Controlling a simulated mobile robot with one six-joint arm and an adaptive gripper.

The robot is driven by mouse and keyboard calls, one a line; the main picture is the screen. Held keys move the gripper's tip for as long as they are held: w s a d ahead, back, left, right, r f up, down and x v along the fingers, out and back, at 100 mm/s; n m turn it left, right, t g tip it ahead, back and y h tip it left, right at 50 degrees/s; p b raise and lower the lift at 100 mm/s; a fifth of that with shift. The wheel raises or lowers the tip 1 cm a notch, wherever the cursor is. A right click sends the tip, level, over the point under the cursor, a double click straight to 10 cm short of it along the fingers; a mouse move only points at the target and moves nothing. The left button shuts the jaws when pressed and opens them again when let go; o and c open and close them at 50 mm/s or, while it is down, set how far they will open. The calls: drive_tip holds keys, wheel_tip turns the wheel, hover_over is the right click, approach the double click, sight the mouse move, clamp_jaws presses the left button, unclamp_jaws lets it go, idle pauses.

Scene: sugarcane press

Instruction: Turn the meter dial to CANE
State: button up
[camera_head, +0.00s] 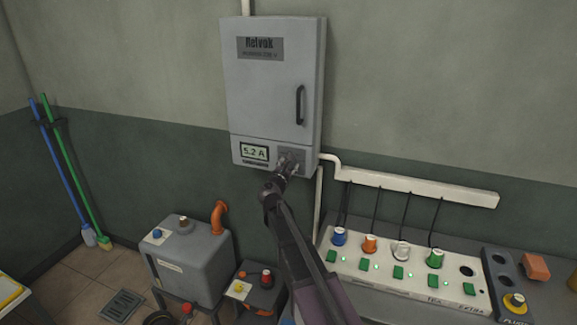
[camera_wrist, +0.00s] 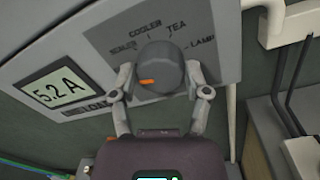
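The meter dial (camera_wrist: 165,72) is a round grey knob with an orange pointer mark, which points left and slightly down in the wrist view. Around it I read COOLER, TEA and LAMP; another label at left is unclear. I cannot make out a CANE label; the fingers and knob cover part of the plate. My gripper (camera_wrist: 160,74) has one finger on each side of the knob, very close to it; whether both touch is unclear. In the head view my gripper (camera_head: 288,160) is at the dial plate, hiding the knob. The meter display (camera_wrist: 58,91) reads 5.2 A.
The dial sits low on a grey wall cabinet (camera_head: 270,80) with a black handle. A white socket panel (camera_head: 400,277) with coloured plugs lies at lower right. A grey tank (camera_head: 190,262) with an orange pipe stands at lower left. A white conduit (camera_head: 410,183) runs right.

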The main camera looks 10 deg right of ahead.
drive_tip(key=shift+o, duration=1.2)
drive_tip(key=shift+s, duration=0.1)
drive_tip(key=v, duration=1.1)
drive_tip(key=shift+s+a, duration=0.2)
drive_tip(key=shift+s, duration=0.15)
drive_tip(key=shift+d, duration=0.1)
